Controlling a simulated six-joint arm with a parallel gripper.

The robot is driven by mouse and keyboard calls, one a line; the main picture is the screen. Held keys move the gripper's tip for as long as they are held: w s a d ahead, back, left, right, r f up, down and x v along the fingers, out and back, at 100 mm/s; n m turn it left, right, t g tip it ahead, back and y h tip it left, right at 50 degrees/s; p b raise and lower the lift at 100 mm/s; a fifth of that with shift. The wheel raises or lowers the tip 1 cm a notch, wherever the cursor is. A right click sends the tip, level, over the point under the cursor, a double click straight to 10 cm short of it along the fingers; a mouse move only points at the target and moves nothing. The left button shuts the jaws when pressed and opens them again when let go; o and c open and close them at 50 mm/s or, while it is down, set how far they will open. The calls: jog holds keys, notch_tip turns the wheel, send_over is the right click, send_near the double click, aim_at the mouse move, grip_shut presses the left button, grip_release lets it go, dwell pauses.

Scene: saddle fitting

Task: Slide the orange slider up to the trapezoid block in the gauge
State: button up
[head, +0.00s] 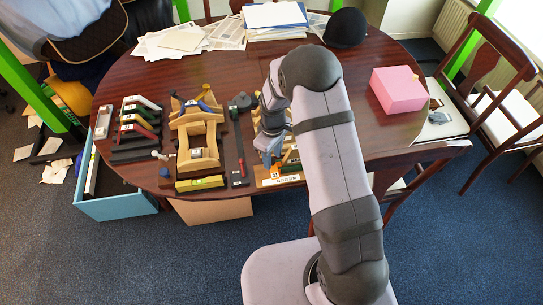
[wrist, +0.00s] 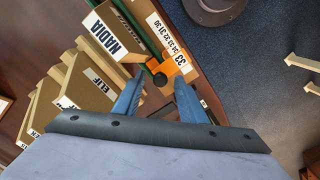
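A dark round knob lies close to the slider. A tan-and-olive block labelled NADIA (wrist: 138,52) is at the upper left, against the gauge's scale side; its full outline is cut off. My gripper (wrist: 158,86) is open, its two blue fingers apart with part of the orange slider visible between them. I cannot tell whether either finger touches it. In the head view, my gripper (head: 268,153) is low over the gauge (head: 277,181), and my arm hides much of it.
Blocks labelled ELIF (wrist: 85,85) stand left of my fingers. On the table (head: 350,90), a wooden saddle-like fixture (head: 199,160) and a black bar (head: 236,150) are left of the gauge. A pink box (head: 398,90) is to the right. The table's edge is close to the gauge.

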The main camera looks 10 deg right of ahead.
jog(key=shift+r, duration=0.1)
jog(key=shift+r+b, duration=1.15)
jog(key=shift+r, duration=2.45)
jog(key=c, duration=0.4)
jog(key=shift+a+f, duration=0.2)
jog(key=shift+a, duration=0.15)
jog(key=c, duration=0.5)
jog(key=a+f+b, duration=0.1)
jog(key=a, duration=0.1)
jog(key=a+f+n+b, duration=0.1)
jog(key=a, duration=0.1)
jog(key=s+a+f+n, duration=0.1)
jog(key=a, duration=0.1)
jog(key=shift+a+f+b, duration=0.2)
jog(key=shift+a+b, duration=0.1)
jog(key=shift+b, duration=0.1)
grip_shut()
jog(key=w+a+n+b, duration=0.2)
jog(key=w+a, duration=0.1)
jog(key=a, duration=0.4)
jog(key=d+r+n+h, duration=0.3)
jog(key=d+r, duration=0.1)
jog(key=r, duration=0.3)
jog(key=shift+s+r+g+h, duration=0.15)
jog(key=shift+s+g+h, duration=0.05)
jog(key=shift+g+h, duration=0.1)
